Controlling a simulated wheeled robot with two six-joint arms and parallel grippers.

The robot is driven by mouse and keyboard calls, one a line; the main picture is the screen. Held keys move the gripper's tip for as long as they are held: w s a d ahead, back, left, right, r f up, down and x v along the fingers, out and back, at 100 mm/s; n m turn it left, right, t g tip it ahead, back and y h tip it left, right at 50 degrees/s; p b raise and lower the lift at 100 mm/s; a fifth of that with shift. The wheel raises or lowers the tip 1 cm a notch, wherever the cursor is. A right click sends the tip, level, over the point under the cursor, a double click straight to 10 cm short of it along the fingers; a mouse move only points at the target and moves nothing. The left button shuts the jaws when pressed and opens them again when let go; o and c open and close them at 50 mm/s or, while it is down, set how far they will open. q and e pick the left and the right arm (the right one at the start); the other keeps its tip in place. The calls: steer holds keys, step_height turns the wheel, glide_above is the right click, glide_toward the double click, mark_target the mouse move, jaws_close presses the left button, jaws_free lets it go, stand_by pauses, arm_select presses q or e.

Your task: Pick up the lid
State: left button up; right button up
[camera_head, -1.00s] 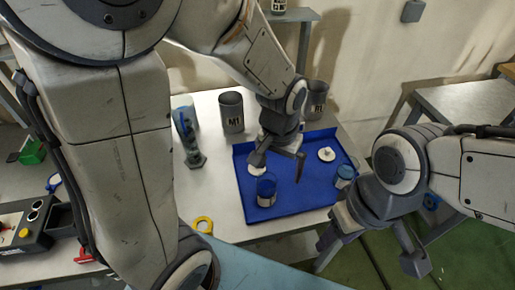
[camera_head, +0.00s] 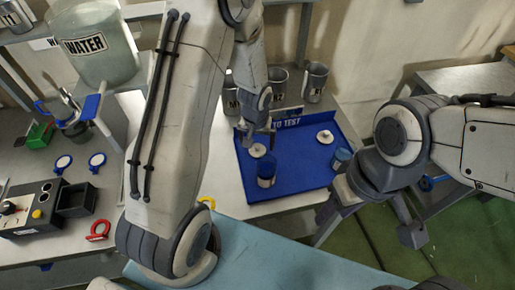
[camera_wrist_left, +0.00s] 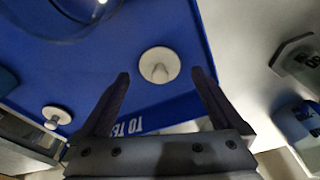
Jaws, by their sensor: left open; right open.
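Two white round lids with small knobs lie on the blue tray (camera_head: 248,186). The left lid (camera_head: 258,150) is near the tray's left side, and the other lid (camera_head: 325,136) is near its back right. My left gripper (camera_head: 258,137) is open and empty, pointing down over the left lid. In the left wrist view, a lid (camera_wrist_left: 158,64) shows just beyond and between the open fingertips (camera_wrist_left: 160,76), with its knob facing the camera. The second lid (camera_wrist_left: 56,116) is off to the left there. My right gripper (camera_head: 368,226) is open and empty, in front of the tray's right side.
A blue-and-white jar (camera_head: 266,172) stands on the tray close to the left lid. Another blue jar (camera_head: 341,159) is at the tray's right. Several grey mugs, including one mug (camera_head: 277,82), stand behind. A water container (camera_head: 95,48) is at the back left.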

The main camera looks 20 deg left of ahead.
arm_select(q)
steer(key=shift+w+f, duration=0.15)
steer(key=shift+f, duration=0.8)
steer(key=shift+c, duration=0.3)
steer(key=c, duration=1.3)
